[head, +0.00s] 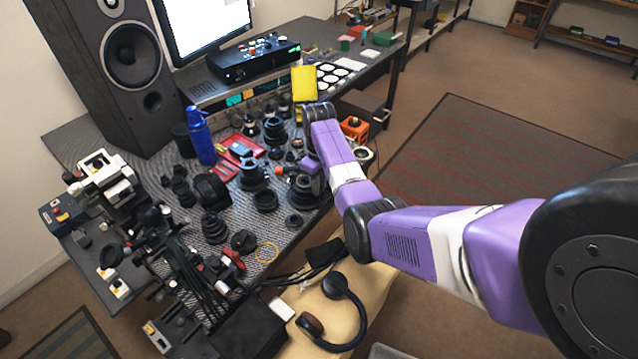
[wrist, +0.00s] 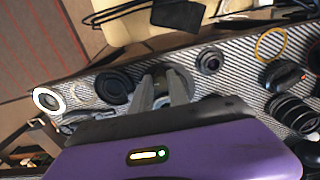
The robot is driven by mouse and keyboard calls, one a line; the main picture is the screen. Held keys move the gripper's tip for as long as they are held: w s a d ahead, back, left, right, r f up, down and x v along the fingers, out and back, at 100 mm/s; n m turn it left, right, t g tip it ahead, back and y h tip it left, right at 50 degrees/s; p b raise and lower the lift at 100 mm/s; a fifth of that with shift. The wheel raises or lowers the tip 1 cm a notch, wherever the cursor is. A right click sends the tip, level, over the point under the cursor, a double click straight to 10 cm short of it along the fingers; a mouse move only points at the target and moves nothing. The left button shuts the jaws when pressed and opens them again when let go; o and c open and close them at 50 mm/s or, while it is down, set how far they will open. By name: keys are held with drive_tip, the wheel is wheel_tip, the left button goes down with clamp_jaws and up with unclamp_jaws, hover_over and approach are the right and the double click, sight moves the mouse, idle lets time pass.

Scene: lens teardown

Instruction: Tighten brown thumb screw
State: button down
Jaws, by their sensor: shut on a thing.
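My gripper (wrist: 164,82) points down at the striped bench mat in the wrist view. Its two grey fingers stand close together around a small part that they mostly hide. This part looks like the brown thumb screw, but its colour and shape are hard to make out. A dark round lens piece (wrist: 184,76) lies right behind the fingertips. In the head view, my gripper (head: 297,175) is low over the right edge of the bench, among lens parts, and its fingertips cannot be seen clearly.
Black lens barrels (head: 252,175) and rings (head: 265,200) crowd the bench around my gripper. A blue bottle (head: 200,135) stands at the back left. A yellow block (head: 304,84) stands behind my arm. Headphones (head: 352,312) lie on a tan seat in front. The right-hand floor is clear.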

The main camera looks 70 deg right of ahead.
drive_tip(key=c, duration=1.3)
unclamp_jaws()
drive_tip(key=shift+o, duration=0.2)
drive_tip(key=shift+r+b, duration=0.35)
drive_tip(key=shift+r, duration=3.6)
